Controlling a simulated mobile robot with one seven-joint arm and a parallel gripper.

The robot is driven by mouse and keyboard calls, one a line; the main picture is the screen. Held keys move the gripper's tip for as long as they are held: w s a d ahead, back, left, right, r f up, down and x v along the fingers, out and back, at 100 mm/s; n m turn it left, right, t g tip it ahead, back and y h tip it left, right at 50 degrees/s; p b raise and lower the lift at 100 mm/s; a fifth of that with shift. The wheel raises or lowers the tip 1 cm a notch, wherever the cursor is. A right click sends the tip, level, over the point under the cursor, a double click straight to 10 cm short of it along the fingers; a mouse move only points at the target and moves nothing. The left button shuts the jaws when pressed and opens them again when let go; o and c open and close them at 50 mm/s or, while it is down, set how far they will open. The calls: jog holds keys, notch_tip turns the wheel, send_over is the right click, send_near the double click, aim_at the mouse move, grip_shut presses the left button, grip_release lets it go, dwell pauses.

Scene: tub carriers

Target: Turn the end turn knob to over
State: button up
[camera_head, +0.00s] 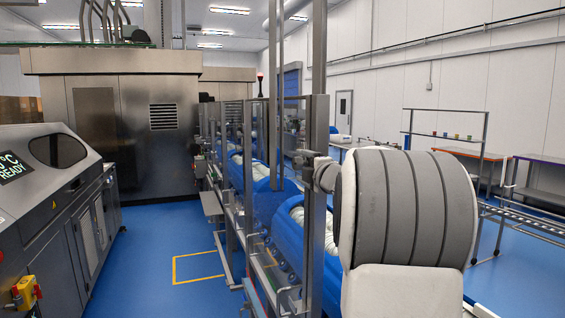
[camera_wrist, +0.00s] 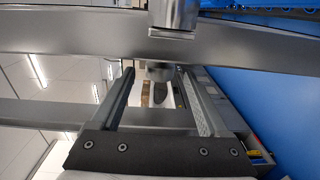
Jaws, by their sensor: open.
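My gripper (camera_wrist: 156,78) is open in the wrist view, its two long grey fingers reaching forward from a dark screwed base. A short round metal piece (camera_wrist: 159,71) shows between the fingertips, at the edge of a metal bar; it may be the end turn knob. The fingers appear apart from it. A larger metal cylinder (camera_wrist: 172,14) stands at the top of the view, across the bar. No marking or pointer is readable, so the knob's setting cannot be told. In the head view my arm covers the gripper, and a grey round part (camera_head: 325,174) shows beside the post.
An upright metal post (camera_head: 318,120) stands just left of my arm. Blue tubs (camera_head: 290,228) with white contents run along the line behind the posts. A grey machine with a display (camera_head: 45,190) stands at left. Blue floor (camera_head: 165,255) is open between them.

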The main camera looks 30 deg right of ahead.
jog(key=shift+x, duration=1.2)
jog(key=shift+c, duration=0.2)
grip_shut()
